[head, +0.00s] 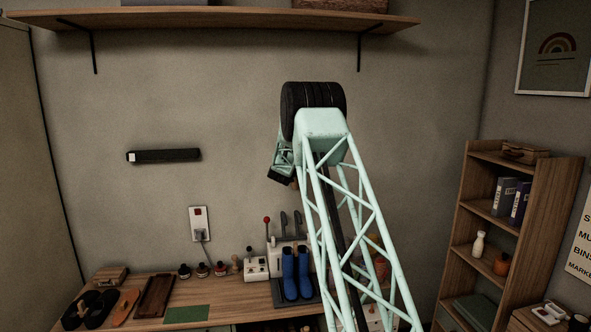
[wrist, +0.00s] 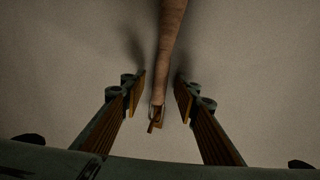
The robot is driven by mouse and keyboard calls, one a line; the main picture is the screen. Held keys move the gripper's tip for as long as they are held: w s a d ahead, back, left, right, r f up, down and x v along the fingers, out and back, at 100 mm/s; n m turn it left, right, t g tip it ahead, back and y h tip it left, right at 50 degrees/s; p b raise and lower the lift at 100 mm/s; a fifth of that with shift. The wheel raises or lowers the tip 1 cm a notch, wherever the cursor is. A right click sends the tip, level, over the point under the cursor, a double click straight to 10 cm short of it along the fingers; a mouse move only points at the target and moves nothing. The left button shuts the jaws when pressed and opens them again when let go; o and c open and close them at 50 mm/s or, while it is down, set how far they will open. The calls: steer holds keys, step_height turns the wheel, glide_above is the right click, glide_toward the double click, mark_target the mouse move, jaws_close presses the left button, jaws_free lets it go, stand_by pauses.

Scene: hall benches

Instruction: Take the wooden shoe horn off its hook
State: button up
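The wooden shoe horn (wrist: 171,45) shows in the wrist view as a long brown strip from the top edge down to the middle. Its narrow end is at a small wooden hook (wrist: 156,117) on the plain wall. My gripper (wrist: 160,92) is open, with one finger on each side of the shoe horn's hook end. Gaps show between both fingers and the wood, so it looks untouched. In the head view my arm covers the shoe horn and most of my gripper.
A wall shelf (head: 220,19) runs above my arm. Below, a bench (head: 247,296) carries blue boots (head: 296,273), a lever device (head: 256,267), sandals and a green mat (head: 186,314). A dark bar (head: 165,156) is on the wall at left. A bookcase (head: 479,212) stands at right.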

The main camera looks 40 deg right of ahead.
stand_by(0.4)
jaws_close()
steer(key=shift+r, duration=0.1)
steer(key=s+a+b, duration=0.2)
steer(key=s+a, duration=0.2)
steer(key=s, duration=0.4)
steer(key=s+a+r+b, duration=0.1)
steer(key=s+a+b, duration=0.1)
steer(key=s+a, duration=0.2)
steer(key=s, duration=0.3)
steer(key=shift+s+a+r, duration=0.15)
steer(key=shift+s+a, duration=0.2)
steer(key=shift+s, duration=0.05)
stand_by(0.4)
stand_by(0.5)
